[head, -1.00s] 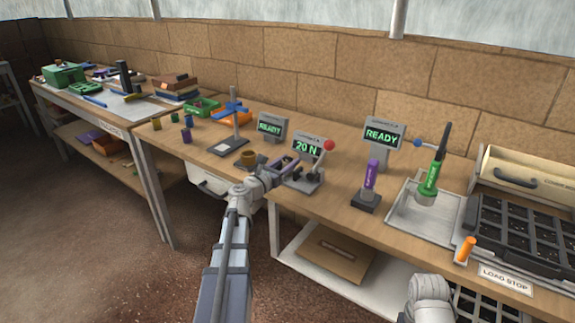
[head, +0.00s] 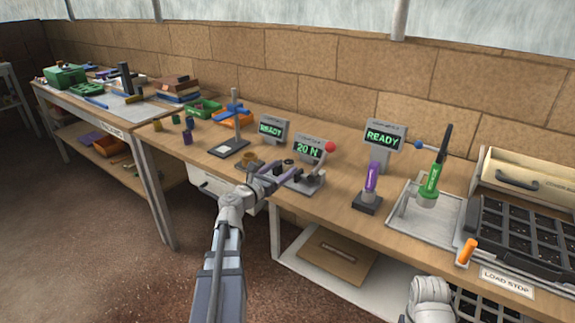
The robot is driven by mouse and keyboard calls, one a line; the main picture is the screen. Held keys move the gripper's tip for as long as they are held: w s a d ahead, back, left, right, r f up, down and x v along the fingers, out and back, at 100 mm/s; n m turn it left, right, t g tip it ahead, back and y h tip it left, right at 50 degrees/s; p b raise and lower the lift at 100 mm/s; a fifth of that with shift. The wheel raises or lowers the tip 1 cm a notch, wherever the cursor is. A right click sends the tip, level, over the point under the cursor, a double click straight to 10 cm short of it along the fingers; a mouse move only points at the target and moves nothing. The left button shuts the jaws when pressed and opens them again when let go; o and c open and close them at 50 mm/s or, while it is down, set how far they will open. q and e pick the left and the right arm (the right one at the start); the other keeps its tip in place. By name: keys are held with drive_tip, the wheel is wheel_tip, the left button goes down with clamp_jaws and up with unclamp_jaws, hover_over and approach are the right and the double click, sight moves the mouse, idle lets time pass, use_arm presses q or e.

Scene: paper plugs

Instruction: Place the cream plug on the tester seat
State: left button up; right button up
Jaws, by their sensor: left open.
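The tester (head: 305,181) stands mid-bench, with a lever ending in a red knob (head: 330,147) and a display (head: 308,150) reading "20 N". A small pale plug-like piece with a dark top (head: 289,164) sits at the tester's seat; it looks cream, but it is too small to be sure. My left gripper (head: 272,174), with purple fingers, is open just left of that piece and appears apart from it. Part of my right arm shows at the bottom right, but its gripper is not in view.
Several coloured plugs, including a purple one (head: 187,138), stand on the left of the bench. A purple tool (head: 371,178), a green tool (head: 431,182) and a black compartment tray (head: 515,232) are to the right.

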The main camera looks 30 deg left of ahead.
use_arm(q)
drive_tip(key=s, duration=0.8)
drive_tip(key=shift+a, duration=0.25)
